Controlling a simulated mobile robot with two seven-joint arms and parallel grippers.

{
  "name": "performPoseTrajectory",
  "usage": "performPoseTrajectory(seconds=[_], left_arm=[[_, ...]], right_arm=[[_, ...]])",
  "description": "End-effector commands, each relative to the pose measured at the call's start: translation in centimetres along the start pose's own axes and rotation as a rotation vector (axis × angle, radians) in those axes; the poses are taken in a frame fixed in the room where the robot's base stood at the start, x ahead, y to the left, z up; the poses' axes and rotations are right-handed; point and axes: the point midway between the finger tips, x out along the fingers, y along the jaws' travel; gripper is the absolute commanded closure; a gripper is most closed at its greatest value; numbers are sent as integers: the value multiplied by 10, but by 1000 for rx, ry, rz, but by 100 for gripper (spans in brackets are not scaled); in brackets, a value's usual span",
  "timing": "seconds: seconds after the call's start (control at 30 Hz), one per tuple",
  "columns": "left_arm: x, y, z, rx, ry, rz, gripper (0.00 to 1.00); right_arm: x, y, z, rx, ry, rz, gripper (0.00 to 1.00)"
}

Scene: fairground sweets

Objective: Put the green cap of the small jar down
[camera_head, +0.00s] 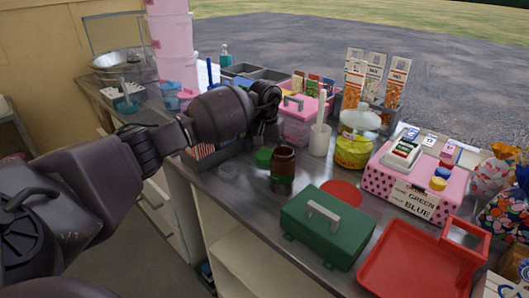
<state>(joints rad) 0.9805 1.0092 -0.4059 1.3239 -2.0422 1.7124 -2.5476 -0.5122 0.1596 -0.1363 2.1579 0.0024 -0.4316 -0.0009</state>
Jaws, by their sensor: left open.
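The green cap (263,157) shows below my left gripper, just left of a dark brown jar (284,168); it appears to lie on the metal counter (228,178). The brown jar stands upright with no cap on its top. My left gripper (264,138) is open, directly above the cap and beside the jar's far left side. The fingers are dark and small, and I cannot tell whether they touch the cap. My right gripper is not in view.
A green box with a grey handle (326,226) and a red tray (419,262) stand in front. A red disc (342,192) lies behind the green box. The counter's front left is mostly clear.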

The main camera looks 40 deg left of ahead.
Motion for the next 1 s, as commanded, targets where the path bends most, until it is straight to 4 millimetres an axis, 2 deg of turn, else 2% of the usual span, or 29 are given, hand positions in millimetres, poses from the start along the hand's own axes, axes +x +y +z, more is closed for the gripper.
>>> performPoseTrajectory(seconds=[0.03, 0.3, 0.5, 0.7, 1.0], left_arm=[[-15, -1, -1, -1, 8, 0, 11], [-67, 0, 0, 0, 8, 0, 11], [-94, 0, 0, -1, 4, 1, 11], [-104, 0, 0, 0, 1, 0, 11], [-104, 0, 0, 0, 0, 0, 11]], right_arm=[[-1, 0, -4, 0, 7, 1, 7], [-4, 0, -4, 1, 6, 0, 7], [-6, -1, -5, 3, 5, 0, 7], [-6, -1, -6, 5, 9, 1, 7], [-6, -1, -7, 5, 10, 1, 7]])
